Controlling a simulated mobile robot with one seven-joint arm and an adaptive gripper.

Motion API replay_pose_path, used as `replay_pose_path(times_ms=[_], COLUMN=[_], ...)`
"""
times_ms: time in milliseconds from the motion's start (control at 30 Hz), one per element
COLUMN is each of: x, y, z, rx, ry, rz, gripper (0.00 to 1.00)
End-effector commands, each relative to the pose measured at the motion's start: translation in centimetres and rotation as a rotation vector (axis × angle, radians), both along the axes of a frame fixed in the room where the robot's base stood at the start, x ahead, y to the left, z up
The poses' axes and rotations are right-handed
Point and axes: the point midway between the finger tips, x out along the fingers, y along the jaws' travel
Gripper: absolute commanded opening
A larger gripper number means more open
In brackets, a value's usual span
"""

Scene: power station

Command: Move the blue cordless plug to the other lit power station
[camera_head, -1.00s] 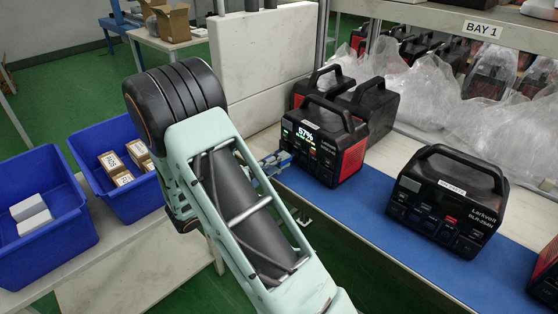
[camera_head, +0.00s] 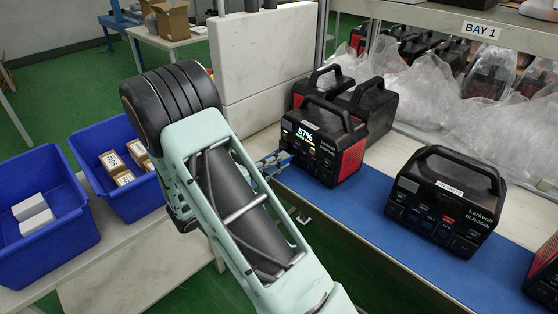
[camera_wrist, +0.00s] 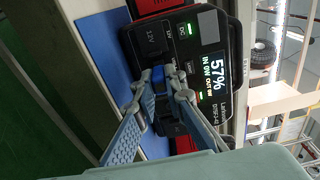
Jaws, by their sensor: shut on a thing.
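A black and red power station (camera_head: 340,150) with a lit screen reading 57% stands on the blue mat (camera_head: 300,180). It fills the middle of the wrist view (camera_wrist: 228,45), its screen and green lights showing. My gripper (camera_wrist: 165,80) is at its socket panel, shut on the blue cordless plug (camera_wrist: 160,84). The plug is mostly hidden between the fingertips, and I cannot tell whether it is seated in a socket. In the head view my gripper (camera_head: 284,158) shows only in part, beside the lit station's left front.
A second power station (camera_head: 447,203) with a dark screen stands to the right on the mat. Another (camera_head: 547,268) is cut off at the right edge. More (camera_head: 372,108) stand behind. Blue bins (camera_head: 45,212) stand left. Bare mat lies between the two front stations.

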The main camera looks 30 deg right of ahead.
Motion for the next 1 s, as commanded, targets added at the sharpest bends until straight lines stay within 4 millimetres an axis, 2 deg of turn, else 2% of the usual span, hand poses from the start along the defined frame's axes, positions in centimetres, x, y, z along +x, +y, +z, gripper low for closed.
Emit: replay_pose_path(times_ms=[500,1000], x=[0.0,0.3], y=[-0.1,-1.2], z=[0.0,0.0], rx=[0.0,0.0], ry=[0.0,0.0], rz=[0.0,-0.001], gripper=[0.0,0.0])
